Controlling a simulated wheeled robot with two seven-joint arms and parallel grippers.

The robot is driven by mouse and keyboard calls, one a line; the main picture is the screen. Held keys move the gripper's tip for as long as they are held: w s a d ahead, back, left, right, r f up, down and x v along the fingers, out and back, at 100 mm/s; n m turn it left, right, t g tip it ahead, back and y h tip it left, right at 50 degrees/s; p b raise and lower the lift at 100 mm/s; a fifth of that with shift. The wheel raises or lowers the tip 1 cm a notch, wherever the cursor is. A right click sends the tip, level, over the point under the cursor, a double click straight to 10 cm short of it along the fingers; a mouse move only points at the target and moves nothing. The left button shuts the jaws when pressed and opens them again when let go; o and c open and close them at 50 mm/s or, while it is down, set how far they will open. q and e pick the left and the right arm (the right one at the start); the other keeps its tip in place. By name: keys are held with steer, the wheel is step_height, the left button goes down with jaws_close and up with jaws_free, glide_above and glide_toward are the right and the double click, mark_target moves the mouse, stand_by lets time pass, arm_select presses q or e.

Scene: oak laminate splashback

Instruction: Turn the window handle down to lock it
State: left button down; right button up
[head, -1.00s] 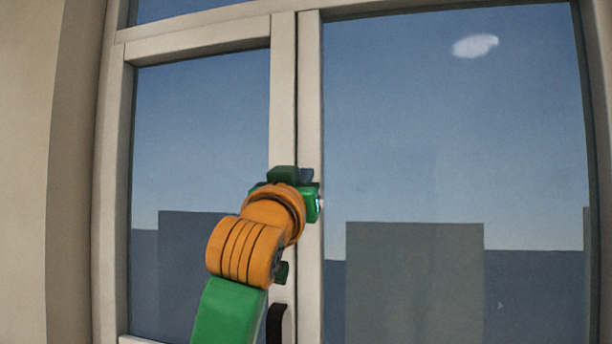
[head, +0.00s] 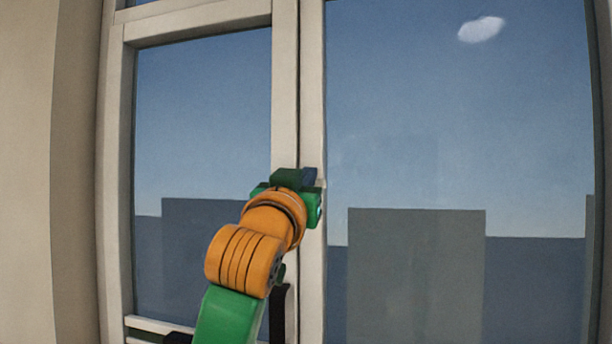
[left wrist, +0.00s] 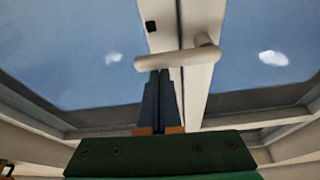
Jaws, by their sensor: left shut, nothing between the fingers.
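The window handle (left wrist: 176,57) is a pale rounded bar on the white window frame. In the left wrist view it lies roughly crosswise, its thicker pivot end at the right and its free end at the left. My left gripper (left wrist: 160,76) is shut and empty. Its dark blue fingertips are at the bar's near side, left of the pivot; I cannot tell whether they touch it. In the head view my left gripper (head: 309,175) is at the middle upright, and my wrist hides most of the handle. My right gripper is not in view.
White window uprights (head: 313,100) stand side by side between two large panes, the right pane (head: 455,130) being wider. A beige wall (head: 30,170) is at the left. A small dark square (left wrist: 151,27) sits on the frame above the handle.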

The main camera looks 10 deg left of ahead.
arm_select(q)
steer(key=shift+f+m+h, duration=0.25)
steer(key=shift+m+h, duration=0.15)
steer(key=shift+m, duration=0.2)
steer(key=a+f+m+g+h+p, duration=0.3)
steer(key=a+f+m+h+p, duration=0.1)
steer(key=m, duration=1.1)
steer(key=shift+f+h+p, duration=0.4)
steer(key=shift+f+p, duration=0.45)
steer(key=shift+f, duration=0.3)
steer(key=shift+s+a, duration=0.1)
steer(key=shift+a, duration=0.1)
